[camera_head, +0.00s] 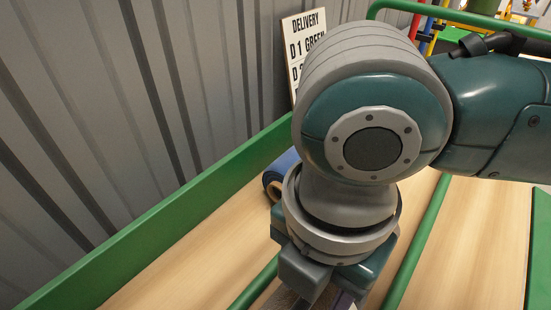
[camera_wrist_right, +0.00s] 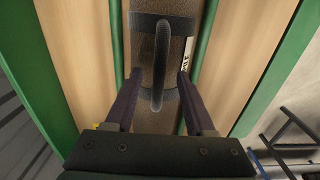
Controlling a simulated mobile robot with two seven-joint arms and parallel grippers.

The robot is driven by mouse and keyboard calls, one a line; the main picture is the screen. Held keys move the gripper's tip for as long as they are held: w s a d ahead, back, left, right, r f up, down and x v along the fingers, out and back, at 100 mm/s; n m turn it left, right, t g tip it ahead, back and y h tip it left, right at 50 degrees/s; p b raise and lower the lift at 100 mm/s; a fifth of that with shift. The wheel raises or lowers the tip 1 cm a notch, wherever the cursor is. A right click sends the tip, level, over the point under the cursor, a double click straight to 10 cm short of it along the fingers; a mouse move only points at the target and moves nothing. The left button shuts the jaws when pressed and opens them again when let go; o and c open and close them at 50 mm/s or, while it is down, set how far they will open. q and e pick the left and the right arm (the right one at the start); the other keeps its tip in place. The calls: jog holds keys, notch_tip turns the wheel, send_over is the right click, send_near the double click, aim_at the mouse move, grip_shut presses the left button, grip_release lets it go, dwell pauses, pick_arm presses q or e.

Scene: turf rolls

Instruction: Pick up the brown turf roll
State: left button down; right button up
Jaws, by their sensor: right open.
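The brown turf roll (camera_wrist_right: 146,50) lies lengthwise in the right wrist view, between two green rails. It has dark bands around it and a dark loop handle (camera_wrist_right: 158,65) standing up in the middle. My right gripper (camera_wrist_right: 159,76) is open, with one finger on each side of the handle and roll; I cannot tell whether they touch. In the head view my right arm covers the middle, and the gripper (camera_head: 318,290) points down at the bottom edge, so the brown roll is mostly or wholly hidden there. My left gripper is not in view.
A blue roll (camera_head: 284,168) lies partly behind my right arm. Green rails (camera_head: 190,212) divide and border the wooden surface (camera_head: 190,262). A delivery sign (camera_head: 303,40) stands against the grey corrugated wall (camera_head: 100,90). Bare wooden lanes show on both sides of the roll.

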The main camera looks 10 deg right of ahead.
jog(key=shift+f, duration=0.7)
jog(key=shift+w, duration=0.1)
grip_shut()
jog(key=shift+r, duration=0.15)
dwell(0.7)
